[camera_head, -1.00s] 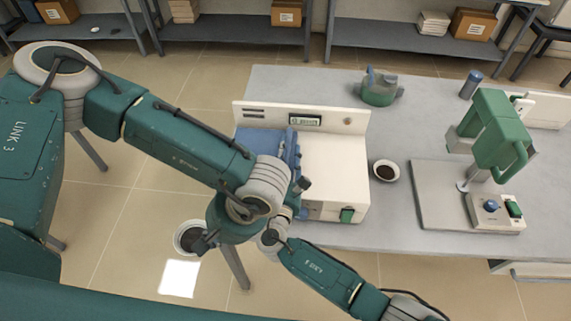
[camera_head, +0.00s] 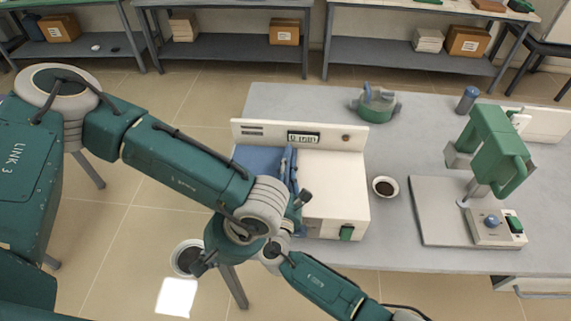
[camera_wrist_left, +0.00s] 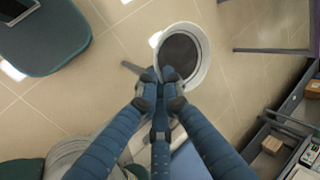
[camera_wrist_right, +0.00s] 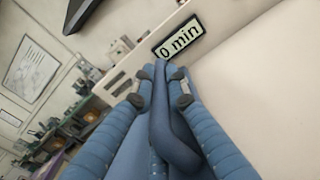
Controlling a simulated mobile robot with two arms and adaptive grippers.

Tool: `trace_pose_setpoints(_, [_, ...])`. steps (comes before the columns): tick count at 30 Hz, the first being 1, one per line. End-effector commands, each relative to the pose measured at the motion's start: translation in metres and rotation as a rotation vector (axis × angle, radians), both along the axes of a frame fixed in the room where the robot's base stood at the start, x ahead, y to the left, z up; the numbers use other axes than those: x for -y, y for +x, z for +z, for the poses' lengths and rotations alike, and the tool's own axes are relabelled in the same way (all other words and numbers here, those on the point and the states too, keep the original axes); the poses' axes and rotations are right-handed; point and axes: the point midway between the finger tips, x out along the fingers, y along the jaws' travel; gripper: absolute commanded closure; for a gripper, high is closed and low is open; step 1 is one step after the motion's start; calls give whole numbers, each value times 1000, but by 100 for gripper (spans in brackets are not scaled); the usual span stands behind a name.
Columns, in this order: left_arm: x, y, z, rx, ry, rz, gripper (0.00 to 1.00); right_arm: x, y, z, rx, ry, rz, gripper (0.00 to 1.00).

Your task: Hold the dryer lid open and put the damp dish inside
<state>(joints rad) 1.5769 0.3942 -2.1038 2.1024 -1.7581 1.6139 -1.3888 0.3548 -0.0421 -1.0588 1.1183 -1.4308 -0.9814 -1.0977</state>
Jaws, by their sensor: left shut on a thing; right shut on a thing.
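The dryer is a cream box on the table, with a cream top (camera_head: 334,180), an upright back panel and a display (camera_head: 303,138). The display reads "0 min" in the right wrist view (camera_wrist_right: 178,40). A blue surface (camera_head: 255,160) covers its left part. My right gripper (camera_head: 291,155) is shut at the dryer's top, beside the cream surface. My left gripper (camera_wrist_left: 163,76) is shut on the rim of a white dish (camera_wrist_left: 203,52) with dark contents. The dish (camera_head: 176,250) is off the table's left side, above the floor.
Another small white dish (camera_head: 376,182) with dark contents stands right of the dryer. A green press-like device (camera_head: 492,150) on a grey base plate (camera_head: 437,213) is farther right. A green-and-grey vessel (camera_head: 376,106) and blue cylinder (camera_head: 467,100) stand behind.

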Motion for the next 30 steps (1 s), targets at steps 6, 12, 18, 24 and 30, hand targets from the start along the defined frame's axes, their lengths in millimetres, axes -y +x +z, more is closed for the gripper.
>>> trace_pose_setpoints(6, [0,0,8,0,0,0,100,22,1,1,1,-5,-6,100])
trace_pose_setpoints(12, [0,0,13,0,0,0,100,39,1,1,0,-4,-8,100])
trace_pose_setpoints(18, [0,0,17,0,0,0,100,55,1,2,2,-5,-10,100])
trace_pose_setpoints(24, [0,0,20,0,0,0,100,71,1,1,2,-4,-9,100])
trace_pose_setpoints(30, [0,0,23,0,0,0,100,88,1,1,2,-5,-10,100])
